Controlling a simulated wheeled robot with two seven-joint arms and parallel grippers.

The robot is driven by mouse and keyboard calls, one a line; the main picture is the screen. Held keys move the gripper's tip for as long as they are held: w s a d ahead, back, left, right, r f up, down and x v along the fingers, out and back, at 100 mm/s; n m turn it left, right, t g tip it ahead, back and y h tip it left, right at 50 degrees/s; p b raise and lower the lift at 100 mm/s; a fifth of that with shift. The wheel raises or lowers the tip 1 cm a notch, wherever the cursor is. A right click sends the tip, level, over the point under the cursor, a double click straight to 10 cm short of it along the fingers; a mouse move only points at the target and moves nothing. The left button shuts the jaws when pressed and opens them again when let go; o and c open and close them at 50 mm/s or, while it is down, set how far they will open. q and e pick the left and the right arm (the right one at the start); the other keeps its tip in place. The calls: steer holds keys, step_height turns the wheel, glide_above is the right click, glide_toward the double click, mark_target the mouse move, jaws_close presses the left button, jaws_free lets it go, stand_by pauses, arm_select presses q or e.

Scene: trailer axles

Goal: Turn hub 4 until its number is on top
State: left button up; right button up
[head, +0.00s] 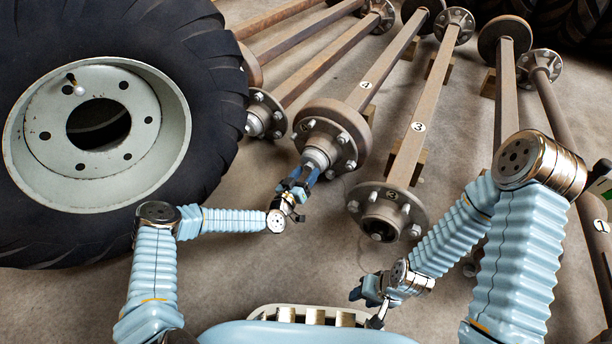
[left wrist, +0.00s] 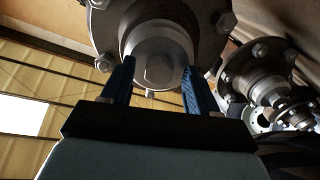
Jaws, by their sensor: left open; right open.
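Hub 4 (head: 338,128) is the rusty round flange with studs at the near end of the axle labelled 4 (head: 365,85). My left gripper (head: 304,176) is at the hub's protruding centre cap. In the left wrist view the open blue fingers (left wrist: 158,80) stand on either side of the grey cap (left wrist: 157,58), below the flange with its studs (left wrist: 103,62). I cannot tell whether they touch it. My right gripper (head: 366,291) is open and empty, low and well apart from the hub.
The neighbouring hub 3 (head: 387,203) has its number on the upper part of its flange. A large tyre with a pale rim (head: 165,150) lies at the left, close to my left arm. More axles lie behind on wooden blocks (head: 405,165). Bare concrete (head: 240,290) is free in front.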

arm_select(q)
steer(key=shift+w+d, duration=0.15)
steer(key=shift+w, duration=0.15)
jaws_close()
stand_by(0.3)
